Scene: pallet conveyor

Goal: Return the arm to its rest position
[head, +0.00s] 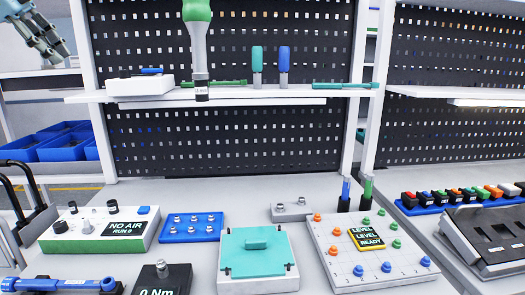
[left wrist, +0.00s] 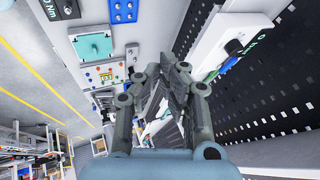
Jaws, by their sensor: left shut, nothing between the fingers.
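My left gripper (head: 52,52) hangs at the top left corner of the head view, with my left arm coming in from the upper left edge. It is in the air, apart from the shelf and the bench. In the left wrist view the same gripper (left wrist: 172,75) has its dark fingers closed together with nothing between them. The view is tilted, with the bench to the left and the perforated panel to the right. My right gripper is in neither view.
The shelf (head: 235,95) carries a white box (head: 140,86) and upright tools. On the bench stand the NO AIR box (head: 100,231), a blue block (head: 192,228), a teal-lidded box (head: 257,266) and a LEVEL READY plate (head: 330,270). Blue bins (head: 65,148) stand at left.

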